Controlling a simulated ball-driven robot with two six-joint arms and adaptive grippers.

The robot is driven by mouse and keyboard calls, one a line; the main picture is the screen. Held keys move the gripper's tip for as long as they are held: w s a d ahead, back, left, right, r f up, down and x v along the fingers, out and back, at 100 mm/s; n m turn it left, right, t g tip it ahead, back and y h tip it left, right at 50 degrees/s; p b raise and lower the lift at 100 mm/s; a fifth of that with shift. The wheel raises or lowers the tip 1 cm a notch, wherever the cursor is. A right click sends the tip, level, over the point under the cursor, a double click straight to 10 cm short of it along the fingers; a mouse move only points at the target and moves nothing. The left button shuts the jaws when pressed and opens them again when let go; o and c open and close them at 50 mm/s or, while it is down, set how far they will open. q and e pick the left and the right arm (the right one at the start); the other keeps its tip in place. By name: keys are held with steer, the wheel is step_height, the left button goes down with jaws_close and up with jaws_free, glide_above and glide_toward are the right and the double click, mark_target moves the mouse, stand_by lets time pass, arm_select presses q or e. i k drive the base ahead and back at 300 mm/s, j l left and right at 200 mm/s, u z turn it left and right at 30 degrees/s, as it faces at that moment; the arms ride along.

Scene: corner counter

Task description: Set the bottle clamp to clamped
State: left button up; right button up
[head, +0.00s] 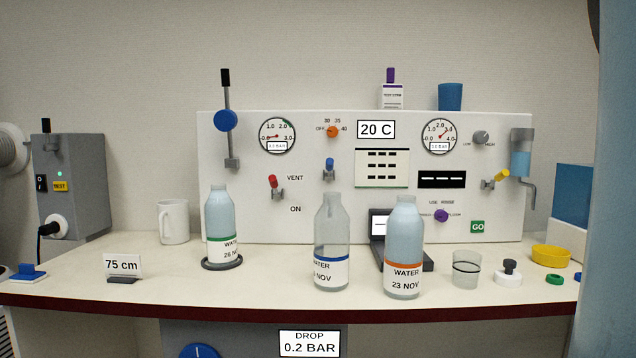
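No part in view is labelled as the bottle clamp. A lever (227,90) with a black handle and a blue round hub (226,121) stands nearly upright at the panel's left end. A grey block (232,163) is at its lower end, above a clear bottle with a green band (222,238). That bottle stands upright on a dark ring (207,264), with a gap between its mouth and the block. I cannot tell whether this lever is the clamp or how it is set. Neither of my grippers is in view.
A blue-banded bottle (331,240) and an orange-banded bottle (405,235) stand at the counter's front. A white mug (173,222), a "75 cm" sign (122,265) and a clear cup (466,270) also stand there. The white panel (365,220) carries gauges and small levers.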

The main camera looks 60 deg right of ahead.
mark_target(225, 121)
steer(key=z, duration=2.1)
steer(key=i+l, duration=0.1)
steer(key=i, duration=0.35)
steer(key=i+l+z, duration=0.1)
steer(key=i, duration=0.4)
